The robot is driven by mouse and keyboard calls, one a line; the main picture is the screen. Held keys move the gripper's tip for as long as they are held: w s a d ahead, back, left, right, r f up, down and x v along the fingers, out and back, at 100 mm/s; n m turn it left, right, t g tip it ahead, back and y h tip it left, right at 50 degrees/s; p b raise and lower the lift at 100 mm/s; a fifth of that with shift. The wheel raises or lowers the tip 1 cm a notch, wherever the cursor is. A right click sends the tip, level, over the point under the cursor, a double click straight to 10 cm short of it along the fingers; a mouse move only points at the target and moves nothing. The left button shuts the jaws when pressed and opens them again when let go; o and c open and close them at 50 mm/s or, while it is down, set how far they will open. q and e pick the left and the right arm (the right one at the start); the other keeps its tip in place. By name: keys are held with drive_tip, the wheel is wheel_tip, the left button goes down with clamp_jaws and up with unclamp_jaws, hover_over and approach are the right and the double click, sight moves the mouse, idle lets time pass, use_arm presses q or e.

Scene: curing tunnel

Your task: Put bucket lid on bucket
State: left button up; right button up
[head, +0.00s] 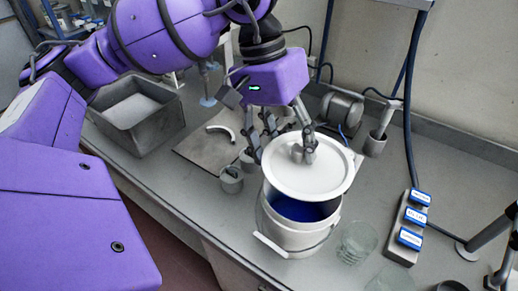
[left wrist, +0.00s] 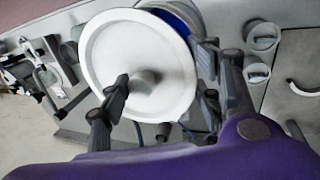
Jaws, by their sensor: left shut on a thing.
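The bucket (head: 302,234) is white with a wire handle and stands upright on the bench; deep blue shows inside its open mouth. The bucket lid (head: 325,181) is a white disc with a grey knob. It is tilted over the back of the bucket's mouth, leaving the front part uncovered. My left gripper (head: 281,152) is shut on the lid from behind, with one finger over its top near the knob; the exact contact is unclear. In the left wrist view the lid (left wrist: 108,48) hides most of the bucket (left wrist: 205,62). My right gripper is not in view.
A grey open bin (head: 137,113) stands at the left. Small grey cups (head: 231,180) are left of the bucket. Clear glass beakers (head: 357,242) and a block with blue labels (head: 407,231) are to its right. The bench's front edge is close to the bucket.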

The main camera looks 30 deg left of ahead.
use_arm(q)
wheel_tip(320, 180, down, 4)
drive_tip(key=shift+f+b, duration=0.2)
drive_tip(key=shift+b, duration=0.55)
drive_tip(key=shift+f+b, duration=0.55)
drive_tip(key=shift+f, duration=0.15)
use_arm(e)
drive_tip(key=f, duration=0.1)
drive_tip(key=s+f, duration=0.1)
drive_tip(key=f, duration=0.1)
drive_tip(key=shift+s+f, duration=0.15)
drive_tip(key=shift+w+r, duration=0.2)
use_arm(q)
drive_tip(key=shift+f+b, duration=0.1)
drive_tip(key=shift+b, duration=0.2)
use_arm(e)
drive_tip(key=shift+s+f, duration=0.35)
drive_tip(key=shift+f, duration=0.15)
use_arm(q)
drive_tip(key=shift+o, duration=0.2)
drive_tip(key=shift+s+f, duration=0.15)
drive_tip(key=shift+f, duration=0.15)
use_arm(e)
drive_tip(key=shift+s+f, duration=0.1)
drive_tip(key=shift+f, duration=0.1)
